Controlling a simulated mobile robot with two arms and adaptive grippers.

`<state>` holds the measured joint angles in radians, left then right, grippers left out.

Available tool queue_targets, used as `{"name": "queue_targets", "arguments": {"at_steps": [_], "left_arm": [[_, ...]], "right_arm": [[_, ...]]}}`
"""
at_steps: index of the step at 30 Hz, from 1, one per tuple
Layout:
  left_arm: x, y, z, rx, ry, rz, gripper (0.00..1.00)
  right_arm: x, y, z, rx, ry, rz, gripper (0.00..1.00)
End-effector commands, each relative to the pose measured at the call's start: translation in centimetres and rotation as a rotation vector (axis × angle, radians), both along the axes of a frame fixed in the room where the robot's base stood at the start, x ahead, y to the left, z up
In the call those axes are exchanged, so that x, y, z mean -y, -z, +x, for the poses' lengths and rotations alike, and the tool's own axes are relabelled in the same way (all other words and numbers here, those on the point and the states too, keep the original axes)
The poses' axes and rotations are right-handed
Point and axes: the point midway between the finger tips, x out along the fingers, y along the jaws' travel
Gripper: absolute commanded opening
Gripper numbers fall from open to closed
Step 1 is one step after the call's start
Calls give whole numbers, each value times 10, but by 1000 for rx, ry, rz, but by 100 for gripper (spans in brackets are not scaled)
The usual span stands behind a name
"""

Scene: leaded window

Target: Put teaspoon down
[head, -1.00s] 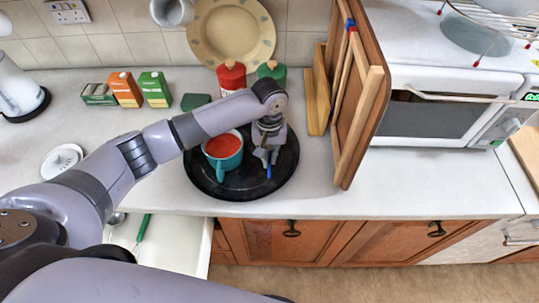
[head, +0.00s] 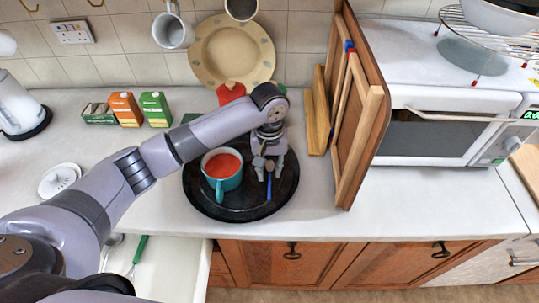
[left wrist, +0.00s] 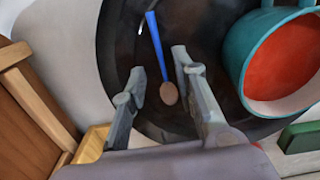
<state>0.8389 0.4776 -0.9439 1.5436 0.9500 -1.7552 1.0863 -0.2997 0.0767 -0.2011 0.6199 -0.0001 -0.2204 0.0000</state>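The teaspoon, with a blue handle (head: 269,187) and a brownish bowl (left wrist: 168,93), appears to lie on the round black tray (head: 223,208). My left gripper (head: 269,174) is over the tray, pointing down. In the left wrist view its two fingers (left wrist: 160,68) are apart, with the spoon between them and a visible gap on each side. The teal mug (head: 222,170) with red contents stands on the tray to the left of the spoon. My right gripper is not in view.
A wooden board (head: 362,120) stands upright right of the tray. Small boxes (head: 125,108) and a red-lidded jar (head: 230,92) stand at the back. An open drawer (head: 170,268) is below the counter. The counter right of the board (head: 430,195) is clear.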

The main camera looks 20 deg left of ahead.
Motion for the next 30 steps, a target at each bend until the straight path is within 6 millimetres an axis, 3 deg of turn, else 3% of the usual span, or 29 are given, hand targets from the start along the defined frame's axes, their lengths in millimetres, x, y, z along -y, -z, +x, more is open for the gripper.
{"name": "queue_targets", "arguments": {"at_steps": [6,13,21,30], "left_arm": [[0,-46,2,4,1,-2,27],[0,-77,3,1,1,-1,27],[-1,-84,3,-1,0,0,27],[3,-77,-1,0,19,-9,27]], "right_arm": [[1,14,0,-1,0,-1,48],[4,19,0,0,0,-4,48],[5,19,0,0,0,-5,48],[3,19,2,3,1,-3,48]]}}
